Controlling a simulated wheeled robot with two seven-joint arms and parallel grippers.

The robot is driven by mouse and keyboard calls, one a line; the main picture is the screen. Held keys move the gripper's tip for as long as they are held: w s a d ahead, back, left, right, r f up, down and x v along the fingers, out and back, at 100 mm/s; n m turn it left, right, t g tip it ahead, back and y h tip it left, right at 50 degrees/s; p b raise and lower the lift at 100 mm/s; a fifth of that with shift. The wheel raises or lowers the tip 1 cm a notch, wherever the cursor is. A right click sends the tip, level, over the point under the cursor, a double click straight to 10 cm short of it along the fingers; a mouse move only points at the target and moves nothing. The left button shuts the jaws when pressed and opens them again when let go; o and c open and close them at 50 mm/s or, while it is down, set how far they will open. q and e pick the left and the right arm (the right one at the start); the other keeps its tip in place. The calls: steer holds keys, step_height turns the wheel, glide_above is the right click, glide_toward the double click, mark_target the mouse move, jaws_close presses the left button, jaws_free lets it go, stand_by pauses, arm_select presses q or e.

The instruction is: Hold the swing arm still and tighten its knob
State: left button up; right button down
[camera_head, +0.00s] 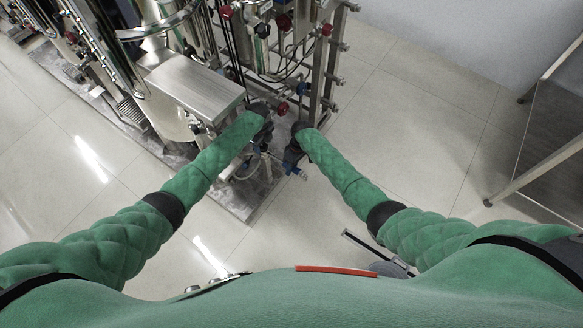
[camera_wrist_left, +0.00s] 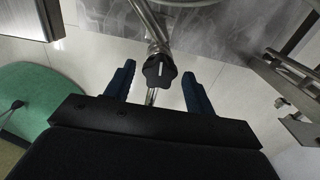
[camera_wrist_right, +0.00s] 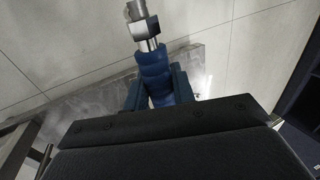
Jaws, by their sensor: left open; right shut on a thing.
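A black knob (camera_wrist_left: 158,71) with a pale line on its face sits on a metal pipe in the left wrist view. My left gripper (camera_wrist_left: 156,82) is open, with one blue finger on each side of the knob and a gap on both sides. My right gripper (camera_wrist_right: 156,85) is shut on a blue sleeve with a metal end (camera_wrist_right: 143,27), which looks like the swing arm. In the head view, my left gripper (camera_head: 264,112) and right gripper (camera_head: 292,157) are close together at the skid's lower corner. The knob is hard to make out there.
The skid (camera_head: 200,90) with its steel box, pipes and red knobs (camera_head: 283,108) stands behind and left of my grippers. A metal frame table (camera_head: 545,150) is at the right. The tiled floor between is clear.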

arm_select(q)
steer(key=shift+r, duration=3.85)
arm_select(e)
steer(key=shift+r+p, duration=0.85)
steer(key=shift+p, duration=0.05)
step_height(320, 180, up, 4)
steer(key=p, duration=0.3)
steer(key=shift+w+r+p, duration=0.1)
steer(key=shift+p, duration=0.25)
steer(key=shift+r+p, duration=0.75)
steer(key=shift+p, duration=0.15)
arm_select(q)
step_height(320, 180, up, 8)
arm_select(e)
steer(key=c, duration=1.2)
jaws_free()
steer(key=shift+f, duration=0.1)
